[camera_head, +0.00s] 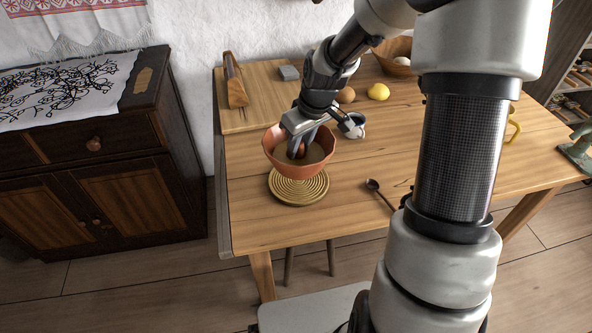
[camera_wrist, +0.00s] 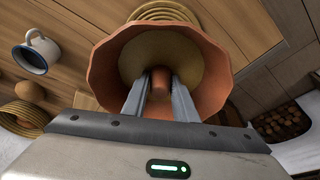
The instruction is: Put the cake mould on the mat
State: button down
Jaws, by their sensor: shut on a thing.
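The cake mould (camera_head: 290,168) is a terracotta-coloured fluted bowl with a central tube. In the head view it is over the round coiled mat (camera_head: 299,192), covering the mat's back part; I cannot tell whether it touches. My gripper (camera_head: 299,143) reaches down into the mould from above. In the wrist view my gripper (camera_wrist: 160,88) has its two fingers on either side of the central tube, shut on it. The mould (camera_wrist: 105,70) fills the middle of that view, and the mat (camera_wrist: 163,12) shows past its far rim.
A mug (camera_head: 354,128) stands close to the right of my gripper. A wooden spoon (camera_head: 380,192) lies to the right of the mat. An egg (camera_head: 346,95), a lemon (camera_head: 378,91) and a basket (camera_head: 396,58) are farther back. The table's left edge is near the mat.

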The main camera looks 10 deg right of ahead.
aim_at(299, 163)
jog(key=shift+f+b, duration=0.55)
jog(key=shift+f, duration=2.65)
jog(key=shift+f, duration=0.2)
jog(key=c, duration=1.4)
grip_release()
jog(key=shift+c, duration=0.2)
jog(key=shift+r, duration=0.3)
jog(key=p+v, duration=0.2)
jog(key=v, duration=0.9)
jog(key=shift+s+r+p, duration=0.2)
jog(key=shift+r+p, duration=0.1)
jog(key=shift+r, duration=0.05)
